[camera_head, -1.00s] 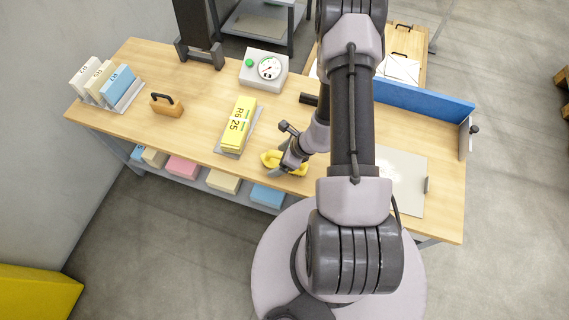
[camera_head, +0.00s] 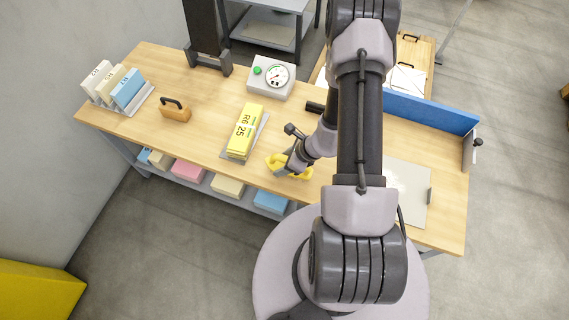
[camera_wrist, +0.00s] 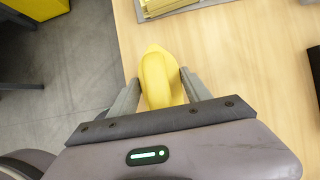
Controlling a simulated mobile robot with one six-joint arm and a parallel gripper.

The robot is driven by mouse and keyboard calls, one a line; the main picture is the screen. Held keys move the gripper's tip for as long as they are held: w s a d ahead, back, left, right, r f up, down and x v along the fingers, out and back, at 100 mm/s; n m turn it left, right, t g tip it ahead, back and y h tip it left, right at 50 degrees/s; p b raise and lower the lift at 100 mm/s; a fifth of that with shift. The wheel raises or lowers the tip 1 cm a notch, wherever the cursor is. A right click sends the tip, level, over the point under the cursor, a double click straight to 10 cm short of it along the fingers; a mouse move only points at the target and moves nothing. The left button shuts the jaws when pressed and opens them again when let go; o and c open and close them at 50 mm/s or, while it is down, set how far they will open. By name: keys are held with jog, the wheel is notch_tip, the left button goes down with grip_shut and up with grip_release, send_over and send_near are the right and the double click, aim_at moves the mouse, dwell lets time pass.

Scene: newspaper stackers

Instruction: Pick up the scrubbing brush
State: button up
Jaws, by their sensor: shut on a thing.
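The yellow thing (camera_head: 275,163) between my fingers appears to be the scrubbing brush. It is at the near edge of the wooden table, beside the yellow bundle. My gripper (camera_head: 291,166) comes down over it from the right. In the wrist view, the brush (camera_wrist: 158,78) shows as a smooth, rounded yellow body between the two grey fingers of my gripper (camera_wrist: 160,84), which is shut on it. Its underside and any bristles are hidden. I cannot tell whether it touches the table.
A yellow bundle marked R6 25 (camera_head: 242,128) lies on a grey tray left of my gripper. A wooden block with a black handle (camera_head: 175,112), a dial scale (camera_head: 270,78) and a blue rail (camera_head: 430,108) stand on the table. Coloured stacks lie on the lower shelf.

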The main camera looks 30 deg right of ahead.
jog(key=s+d+r+p, duration=0.1)
jog(key=s+d, duration=0.1)
jog(key=s, duration=0.2)
jog(key=s+d+p, duration=0.1)
jog(key=s+d, duration=0.2)
jog(key=s, duration=0.2)
jog(key=s+d+r+p, duration=0.1)
jog(key=s+d, duration=0.2)
jog(key=s, duration=0.1)
jog(key=shift+s+d+r, duration=0.1)
jog(key=shift+s+r, duration=0.2)
jog(key=shift+s, duration=0.1)
